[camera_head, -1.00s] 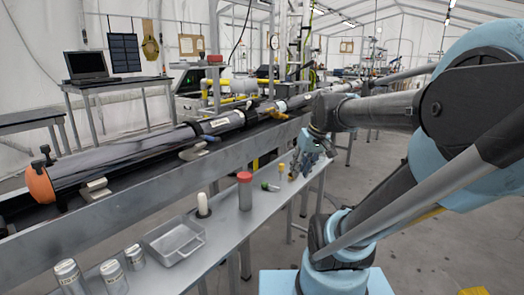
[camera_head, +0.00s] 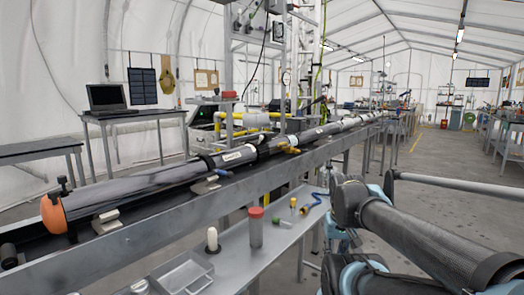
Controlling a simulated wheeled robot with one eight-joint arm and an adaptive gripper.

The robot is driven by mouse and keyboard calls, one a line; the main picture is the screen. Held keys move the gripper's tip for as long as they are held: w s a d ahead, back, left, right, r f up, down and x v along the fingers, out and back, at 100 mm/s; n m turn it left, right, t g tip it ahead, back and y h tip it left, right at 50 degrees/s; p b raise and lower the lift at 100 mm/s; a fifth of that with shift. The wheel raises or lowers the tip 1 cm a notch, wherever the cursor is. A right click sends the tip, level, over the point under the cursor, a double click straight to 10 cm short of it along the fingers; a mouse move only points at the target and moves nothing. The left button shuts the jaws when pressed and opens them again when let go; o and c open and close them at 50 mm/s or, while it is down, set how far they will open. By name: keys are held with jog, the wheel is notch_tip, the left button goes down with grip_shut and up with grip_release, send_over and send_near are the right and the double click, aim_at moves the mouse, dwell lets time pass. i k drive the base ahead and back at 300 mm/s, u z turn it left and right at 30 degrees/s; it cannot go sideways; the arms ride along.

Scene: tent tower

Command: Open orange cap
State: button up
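The orange cap (camera_head: 52,214) closes the near left end of a long dark tube (camera_head: 130,188), with small black knobs at its upper rim. The cap is on the tube. My gripper (camera_head: 336,243) is partly visible at the lower right, below my arm's wrist. It is far to the right of the cap, and nothing touches the cap. The gripper's fingers are too unclear to tell whether they are open or shut.
The tube rests in a long metal rail (camera_head: 180,222). A grey side bench (camera_head: 232,262) in front holds a red-lidded jar (camera_head: 256,230), a white-tipped holder (camera_head: 212,238), a clear tray (camera_head: 184,278) and a blue-handled tool (camera_head: 312,203). Open floor lies at right.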

aim_at(51, 210)
jog(key=u, duration=2.4)
